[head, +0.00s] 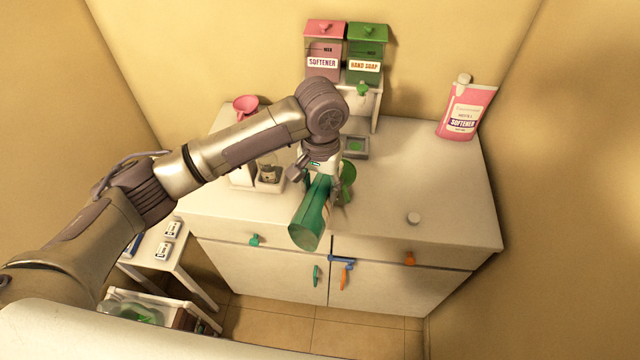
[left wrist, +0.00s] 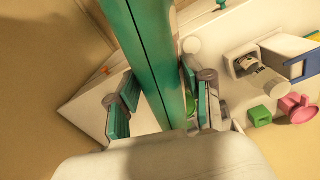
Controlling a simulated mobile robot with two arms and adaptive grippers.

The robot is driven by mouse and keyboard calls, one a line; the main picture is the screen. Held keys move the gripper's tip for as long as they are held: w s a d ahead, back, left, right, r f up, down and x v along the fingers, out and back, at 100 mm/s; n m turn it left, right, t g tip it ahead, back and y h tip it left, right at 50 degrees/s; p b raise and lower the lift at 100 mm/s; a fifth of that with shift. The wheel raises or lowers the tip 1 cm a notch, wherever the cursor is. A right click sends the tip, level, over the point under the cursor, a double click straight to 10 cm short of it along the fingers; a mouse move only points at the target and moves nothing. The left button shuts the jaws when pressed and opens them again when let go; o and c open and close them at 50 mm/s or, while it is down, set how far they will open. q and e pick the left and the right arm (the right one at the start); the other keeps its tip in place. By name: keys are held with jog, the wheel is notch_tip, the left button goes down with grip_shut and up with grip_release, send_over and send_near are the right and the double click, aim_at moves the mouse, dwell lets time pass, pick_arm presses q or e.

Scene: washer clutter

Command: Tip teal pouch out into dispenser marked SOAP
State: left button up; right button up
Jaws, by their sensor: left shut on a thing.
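The teal pouch (head: 311,218) is held at the front edge of the counter, slanting, its broad end toward the front. It also fills the middle of the left wrist view (left wrist: 150,55). My left gripper (head: 322,178) is shut on it, with a finger on each side in the left wrist view (left wrist: 160,105). The pouch's mouth cannot be made out. A green dispenser labelled HAND SOAP (head: 365,67) stands on a white stand at the back, beside a pink SOFTENER dispenser (head: 322,63). Lids sit on top of both. My right gripper is out of view.
A pink SOFTENER pouch (head: 466,110) stands at the back right. The counter's right part is mostly clear.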

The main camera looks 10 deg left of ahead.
pick_arm(q)
jog(key=shift+w+d+r+g, duration=0.1)
jog(key=shift+w+r+g, duration=0.15)
jog(key=shift+w+g, duration=0.15)
dwell(1.1)
jog(key=shift+w+d+r+g+y, duration=0.2)
jog(key=shift+w+r+g+y, duration=0.1)
jog(key=shift+w+r+g, duration=0.6)
dwell(2.6)
jog(key=shift+w+d+r+g, duration=0.15)
jog(key=shift+w+r+g, duration=0.45)
jog(key=shift+w+r, duration=0.1)
dwell(2.3)
